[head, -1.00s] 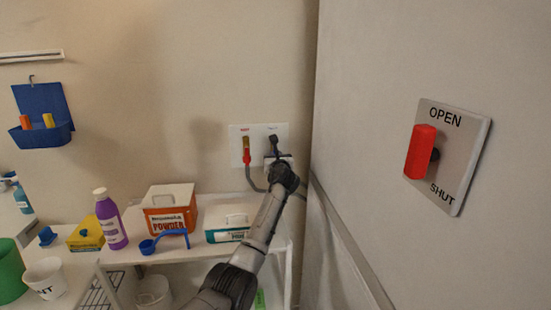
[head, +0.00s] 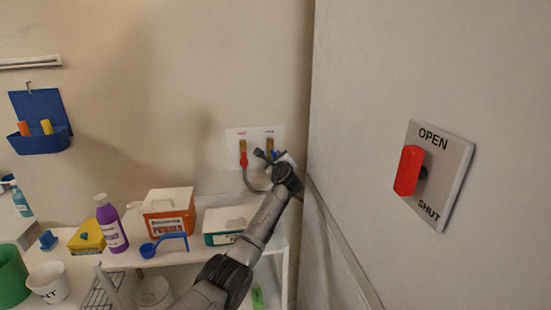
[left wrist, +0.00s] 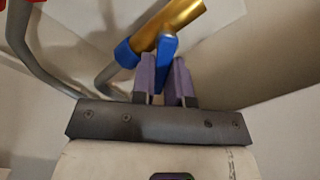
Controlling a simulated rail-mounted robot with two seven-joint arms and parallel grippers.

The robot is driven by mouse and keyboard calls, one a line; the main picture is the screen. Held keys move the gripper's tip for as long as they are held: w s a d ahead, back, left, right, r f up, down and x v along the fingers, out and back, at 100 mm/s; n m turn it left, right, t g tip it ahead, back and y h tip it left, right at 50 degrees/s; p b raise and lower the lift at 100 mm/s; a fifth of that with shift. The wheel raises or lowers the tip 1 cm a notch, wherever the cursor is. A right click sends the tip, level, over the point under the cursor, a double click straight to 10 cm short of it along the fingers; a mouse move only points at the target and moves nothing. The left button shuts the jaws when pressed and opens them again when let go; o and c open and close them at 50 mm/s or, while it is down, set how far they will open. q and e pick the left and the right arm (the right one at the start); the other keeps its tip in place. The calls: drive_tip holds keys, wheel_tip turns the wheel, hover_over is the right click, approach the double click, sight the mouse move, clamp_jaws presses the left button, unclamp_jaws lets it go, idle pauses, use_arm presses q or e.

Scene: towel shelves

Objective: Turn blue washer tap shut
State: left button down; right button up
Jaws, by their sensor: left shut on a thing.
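The blue washer tap has a brass body (left wrist: 178,22), a blue collar and a blue lever (left wrist: 167,48). In the left wrist view the lever lies between the purple fingers of my left gripper (left wrist: 165,80), which is shut on it. The lever points at an angle away from the brass body. In the head view my left gripper (head: 268,157) is at the right tap on the white wall plate (head: 256,132); it covers most of that tap, but its brass top (head: 269,145) shows. My right gripper is not in view.
The red tap (head: 243,155) with its grey hose is close on the left. A wall panel with a red OPEN/SHUT lever (head: 409,170) stands at the right. Below is a shelf with a powder box (head: 168,222), a white-and-teal box (head: 222,225) and a purple bottle (head: 110,230).

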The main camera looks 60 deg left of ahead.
use_arm(q)
drive_tip(key=n, duration=0.3)
drive_tip(key=r+n+b, duration=0.1)
drive_tip(key=n, duration=0.2)
drive_tip(key=w+r+n, duration=0.1)
drive_tip(key=n, duration=0.3)
drive_tip(key=shift+d+r, duration=0.15)
drive_tip(key=shift+d, duration=0.1)
drive_tip(key=shift+r+n+b, duration=0.1)
drive_tip(key=shift+n+b, duration=0.2)
drive_tip(key=c, duration=1.1)
unclamp_jaws()
drive_tip(key=shift+d, duration=0.15)
